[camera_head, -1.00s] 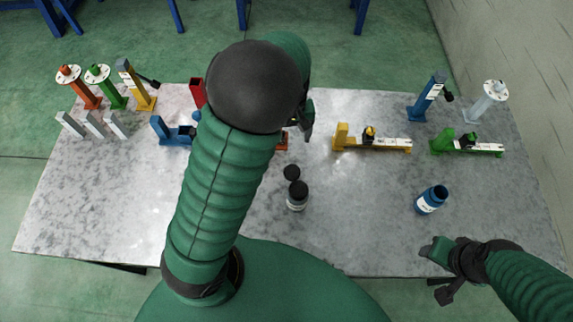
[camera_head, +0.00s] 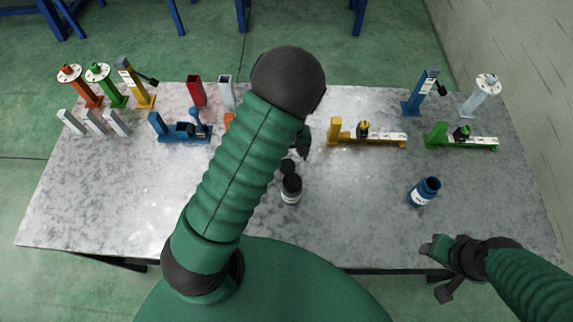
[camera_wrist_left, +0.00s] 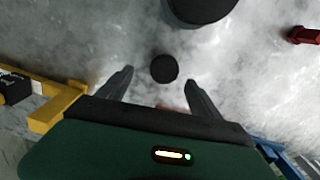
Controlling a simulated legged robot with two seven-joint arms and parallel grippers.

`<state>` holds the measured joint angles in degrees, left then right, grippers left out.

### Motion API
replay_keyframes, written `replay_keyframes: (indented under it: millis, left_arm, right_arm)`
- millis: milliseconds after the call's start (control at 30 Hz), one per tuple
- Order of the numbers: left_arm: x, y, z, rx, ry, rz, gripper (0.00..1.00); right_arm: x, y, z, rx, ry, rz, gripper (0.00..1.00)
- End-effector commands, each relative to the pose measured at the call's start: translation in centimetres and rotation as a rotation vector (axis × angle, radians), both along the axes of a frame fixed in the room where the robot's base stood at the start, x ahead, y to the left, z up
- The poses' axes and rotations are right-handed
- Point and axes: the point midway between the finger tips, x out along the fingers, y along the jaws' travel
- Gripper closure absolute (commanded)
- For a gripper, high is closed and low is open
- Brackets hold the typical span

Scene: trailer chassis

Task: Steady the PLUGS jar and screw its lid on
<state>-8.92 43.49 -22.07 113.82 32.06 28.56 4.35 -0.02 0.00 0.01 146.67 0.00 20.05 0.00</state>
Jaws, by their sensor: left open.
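A dark jar (camera_head: 291,192) with a white label stands near the middle of the table; the label is too small to read. A small black round lid (camera_head: 288,166) lies just behind it. A blue jar (camera_head: 424,192) with a white label stands further right; I cannot tell which is the PLUGS jar. My left gripper (camera_head: 303,147) is open and empty, partly hidden by my arm. In the left wrist view the black lid (camera_wrist_left: 164,68) shows between its open fingers (camera_wrist_left: 158,80), with the dark jar (camera_wrist_left: 200,6) beyond. My right gripper (camera_head: 440,268) is at the table's front right edge.
A blue fixture (camera_head: 180,133) stands left of my left arm. A yellow fixture (camera_head: 366,135) and a green fixture (camera_head: 462,137) stand right of it. Coloured posts line the back corners. The table (camera_head: 345,225) is clear between the two jars.

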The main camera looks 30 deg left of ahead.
Motion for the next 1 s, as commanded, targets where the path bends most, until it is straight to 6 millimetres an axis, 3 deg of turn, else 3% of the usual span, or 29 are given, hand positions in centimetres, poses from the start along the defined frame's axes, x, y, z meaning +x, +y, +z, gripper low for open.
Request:
replay_keyframes:
  millis: [267, 600, 967, 1000]
  left_arm:
    - [0.0, 0.8, -0.4, -0.008, 0.001, 0.001, 0.26]
    - [-0.5, 1.0, -5.0, -0.006, 0.003, 0.003, 0.26]
    - [-0.5, 0.9, -5.3, -0.004, 0.000, 0.001, 0.26]
    - [-0.5, 1.0, -5.3, -0.006, 0.000, 0.001, 0.30]
  right_arm:
    - [0.0, 0.0, 0.1, 0.000, 0.000, -0.001, 0.52]
    - [0.0, 0.0, 0.9, 0.000, 0.000, 0.000, 0.52]
    - [0.0, 0.0, 0.9, 0.000, 0.000, -0.001, 0.52]
    - [0.0, 0.0, 0.9, 0.000, 0.000, -0.001, 0.52]
